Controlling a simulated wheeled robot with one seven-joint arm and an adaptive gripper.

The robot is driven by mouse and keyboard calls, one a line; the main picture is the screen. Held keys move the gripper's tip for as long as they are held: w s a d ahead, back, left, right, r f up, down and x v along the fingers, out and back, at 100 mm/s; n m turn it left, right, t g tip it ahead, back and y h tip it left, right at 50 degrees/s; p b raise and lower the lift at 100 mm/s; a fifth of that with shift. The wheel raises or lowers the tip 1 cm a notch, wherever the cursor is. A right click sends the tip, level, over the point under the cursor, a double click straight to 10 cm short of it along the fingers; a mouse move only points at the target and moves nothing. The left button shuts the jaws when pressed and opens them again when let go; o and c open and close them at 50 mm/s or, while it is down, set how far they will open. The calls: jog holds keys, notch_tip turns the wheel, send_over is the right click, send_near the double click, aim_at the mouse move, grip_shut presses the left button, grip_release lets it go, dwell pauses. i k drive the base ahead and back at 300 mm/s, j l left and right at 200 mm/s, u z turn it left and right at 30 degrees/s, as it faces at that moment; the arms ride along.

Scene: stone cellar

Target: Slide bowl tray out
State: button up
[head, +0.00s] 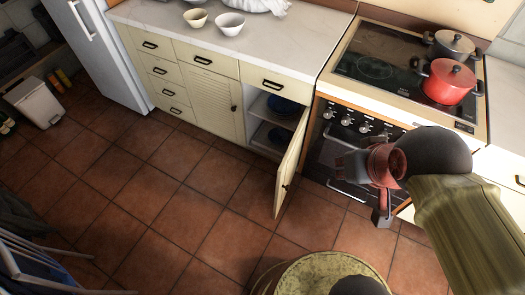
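A lower cabinet stands open in the head view, with its cream door (292,165) swung out toward me. Inside are a dark blue bowl-like item (284,106) on the upper level and another (280,136) below it. They sit in shadow, and I cannot make out a separate tray under them. The closed drawer (268,82) is above the opening. My gripper (362,190) is to the right of the open door, in front of the oven, apart from the cabinet. Its fingers look spread, with nothing between them.
A stove with a red pot (447,82) and a grey pot (450,46) is at right. A cream bowl (195,18) and a white bowl (230,24) stand on the counter (285,30). A white bin (37,103) is at left. The middle tiled floor (170,195) is clear.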

aim_at(260, 139)
jog(key=k+z, duration=0.2)
jog(key=z, duration=1.15)
jog(key=j+z, duration=0.1)
jog(key=j, duration=1.25)
jog(key=j+z, duration=0.15)
jog(key=j, duration=1.15)
jog(key=k+j, duration=0.1)
jog(key=j, duration=1.6)
jog(key=k, duration=0.05)
